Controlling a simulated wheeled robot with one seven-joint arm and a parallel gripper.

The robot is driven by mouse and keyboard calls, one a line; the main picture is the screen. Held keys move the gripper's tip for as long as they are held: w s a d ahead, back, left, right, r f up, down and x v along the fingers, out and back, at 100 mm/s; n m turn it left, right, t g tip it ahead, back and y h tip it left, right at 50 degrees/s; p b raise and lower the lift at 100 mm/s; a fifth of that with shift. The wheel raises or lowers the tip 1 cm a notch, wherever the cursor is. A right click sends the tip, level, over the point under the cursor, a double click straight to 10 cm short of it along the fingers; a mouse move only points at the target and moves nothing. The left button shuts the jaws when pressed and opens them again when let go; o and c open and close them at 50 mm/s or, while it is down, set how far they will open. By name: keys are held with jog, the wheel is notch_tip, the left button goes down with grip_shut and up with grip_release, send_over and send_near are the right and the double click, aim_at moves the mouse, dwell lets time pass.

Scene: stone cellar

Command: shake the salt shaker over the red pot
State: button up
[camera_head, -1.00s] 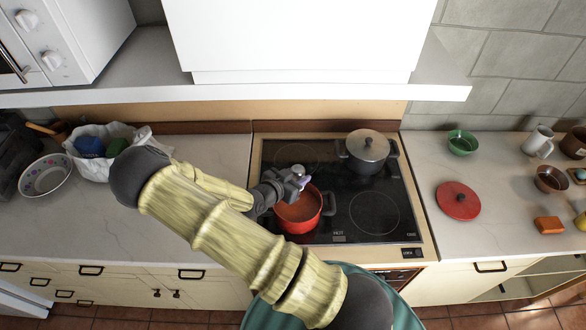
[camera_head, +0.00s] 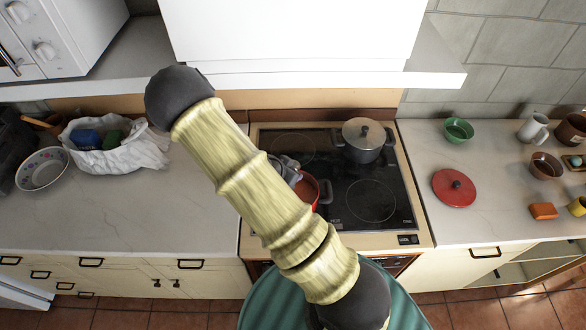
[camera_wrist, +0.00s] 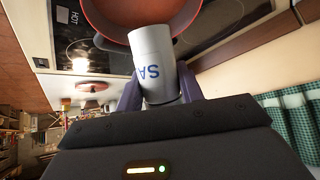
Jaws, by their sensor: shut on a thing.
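The red pot (camera_head: 313,187) stands on the front left part of the black stove, mostly hidden behind my arm in the head view. In the wrist view the red pot (camera_wrist: 122,14) shows at the top, partly cut off. My gripper (camera_wrist: 158,92) is shut on the salt shaker (camera_wrist: 152,58), a pale cylinder with blue letters "SA". The shaker's far end reaches over the pot's near rim in the wrist view. In the head view my gripper (camera_head: 287,163) is a small grey shape by the pot's upper left edge; the shaker cannot be made out there.
A grey lidded pot (camera_head: 363,138) stands at the back right of the stove (camera_head: 345,215). A red lid (camera_head: 454,188) and a green bowl (camera_head: 459,130) lie on the right counter. A white bag (camera_head: 140,155) and a bowl (camera_head: 42,168) are left. A range hood (camera_head: 295,40) hangs above.

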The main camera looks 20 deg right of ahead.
jog(key=shift+s+a+f+g+y+b, duration=0.15)
jog(key=shift+f+g+y+b, duration=0.15)
jog(key=shift+y, duration=0.25)
jog(key=shift+w+a+f+g+y+b, duration=0.1)
jog(key=shift+a+f+y+b, duration=0.1)
jog(key=shift+y+b, duration=0.25)
jog(key=y, duration=0.1)
jog(key=g+y+b, duration=0.1)
jog(key=y, duration=0.1)
jog(key=shift+s+a+f+y, duration=0.15)
jog(key=shift+f+y, duration=0.15)
jog(key=shift+s+a+f+g+y+b, duration=0.1)
jog(key=shift+a+g+y+b, duration=0.15)
jog(key=shift+g+y, duration=0.65)
jog(key=y, duration=0.3)
jog(key=g+y, duration=0.1)
jog(key=shift+a+f+m, duration=0.1)
jog(key=shift+f+m, duration=0.2)
jog(key=y, duration=0.2)
jog(key=g+y, duration=0.1)
jog(key=shift+f+g+y, duration=0.3)
jog(key=shift+f+y, duration=0.05)
jog(key=shift+y, duration=0.55)
jog(key=shift+r, duration=0.1)
jog(key=shift+r+p, duration=0.95)
jog(key=shift+r, duration=0.6)
